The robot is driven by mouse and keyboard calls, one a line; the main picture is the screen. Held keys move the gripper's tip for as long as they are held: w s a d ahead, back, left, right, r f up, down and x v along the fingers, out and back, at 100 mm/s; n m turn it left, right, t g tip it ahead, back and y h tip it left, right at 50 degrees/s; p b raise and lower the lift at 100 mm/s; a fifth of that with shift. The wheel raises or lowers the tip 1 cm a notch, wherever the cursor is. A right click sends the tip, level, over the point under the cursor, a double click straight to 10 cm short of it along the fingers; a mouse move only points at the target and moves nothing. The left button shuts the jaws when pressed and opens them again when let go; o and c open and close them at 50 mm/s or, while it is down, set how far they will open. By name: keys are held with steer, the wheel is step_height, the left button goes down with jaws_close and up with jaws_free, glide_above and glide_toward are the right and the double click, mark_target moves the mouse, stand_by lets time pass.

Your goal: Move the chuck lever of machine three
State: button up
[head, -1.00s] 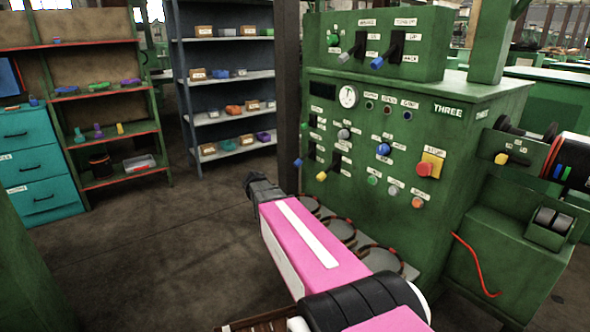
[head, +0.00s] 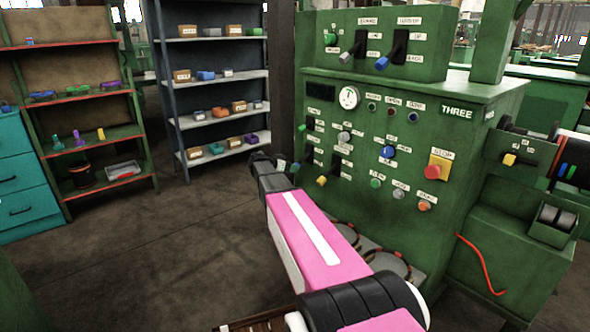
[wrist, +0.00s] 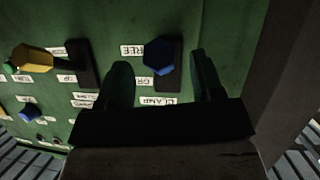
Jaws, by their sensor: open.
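Machine three (head: 470,150) is the green cabinet with a THREE label and a panel of levers and buttons. In the wrist view a blue-knobbed lever (wrist: 158,56) stands in a dark slot beside labels that seem to read FREE and GRIP; it looks like the chuck lever, though its name label is hard to read. My gripper (wrist: 163,82) is open, with one finger on each side of the blue knob in the picture. I see no contact. In the head view my gripper (head: 272,165) is at the panel's left edge and largely hides this lever.
A yellow-knobbed lever (head: 321,181) sits close by on the panel; it also shows in the wrist view (wrist: 35,58). A red stop button (head: 433,172) is further right. Round trays (head: 385,262) lie at the panel's foot. Shelves stand behind, with open floor between.

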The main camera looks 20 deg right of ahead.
mark_target(301, 161)
steer(key=shift+x, duration=1.55)
jaws_close()
steer(key=shift+r, duration=0.1)
